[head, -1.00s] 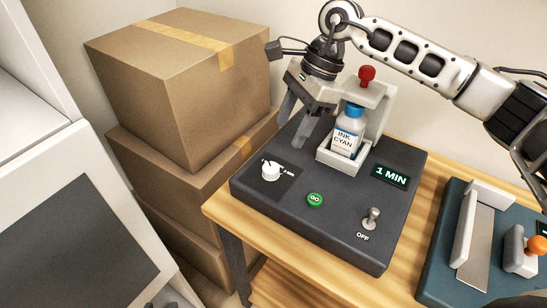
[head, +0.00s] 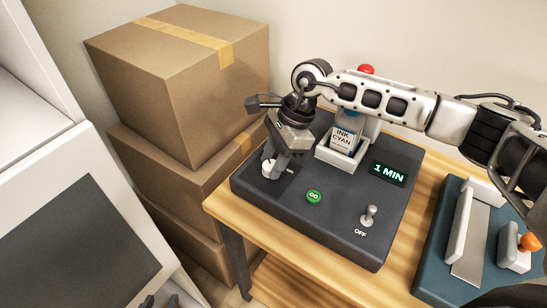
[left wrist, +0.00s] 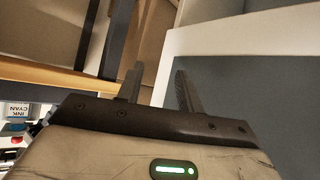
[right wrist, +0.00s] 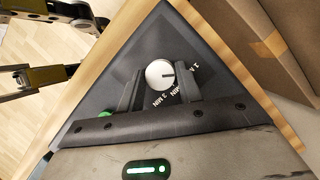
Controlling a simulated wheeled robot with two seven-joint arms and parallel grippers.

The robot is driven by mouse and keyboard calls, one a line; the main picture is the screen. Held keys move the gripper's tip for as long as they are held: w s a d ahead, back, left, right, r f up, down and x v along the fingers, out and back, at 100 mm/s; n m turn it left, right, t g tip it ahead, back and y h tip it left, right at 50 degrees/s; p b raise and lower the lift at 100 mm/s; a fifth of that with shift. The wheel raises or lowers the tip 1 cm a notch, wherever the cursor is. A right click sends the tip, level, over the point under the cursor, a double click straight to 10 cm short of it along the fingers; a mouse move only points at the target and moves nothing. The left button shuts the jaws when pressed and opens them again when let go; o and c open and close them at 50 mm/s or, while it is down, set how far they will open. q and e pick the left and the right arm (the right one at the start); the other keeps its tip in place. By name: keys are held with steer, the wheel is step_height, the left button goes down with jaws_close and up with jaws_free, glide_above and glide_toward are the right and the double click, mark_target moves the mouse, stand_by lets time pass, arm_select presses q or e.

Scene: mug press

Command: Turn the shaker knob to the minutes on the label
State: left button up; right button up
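The white shaker knob (head: 269,167) is at the left front of the dark shaker base (head: 330,228). In the right wrist view, the knob (right wrist: 158,76) has a dark pointer line toward the right, with partly hidden minute marks around it. My right gripper (head: 276,166) is over the knob, its open fingers (right wrist: 159,80) on either side; contact is unclear. The bottle label (head: 343,140) reads INK CYAN; smaller print is unreadable. A display (head: 388,174) reads 1 MIN. My left gripper (left wrist: 156,85) is open and empty, away from the shaker; its tips show at the head view's bottom edge (head: 160,301).
A green GO button (head: 314,197) and a toggle switch (head: 370,215) marked OFF are on the base. Stacked cardboard boxes (head: 180,85) stand left of the wooden table (head: 300,262). A teal device (head: 440,270) stands at right.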

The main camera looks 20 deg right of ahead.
steer(key=c, duration=0.4)
steer(key=shift+c, duration=0.2)
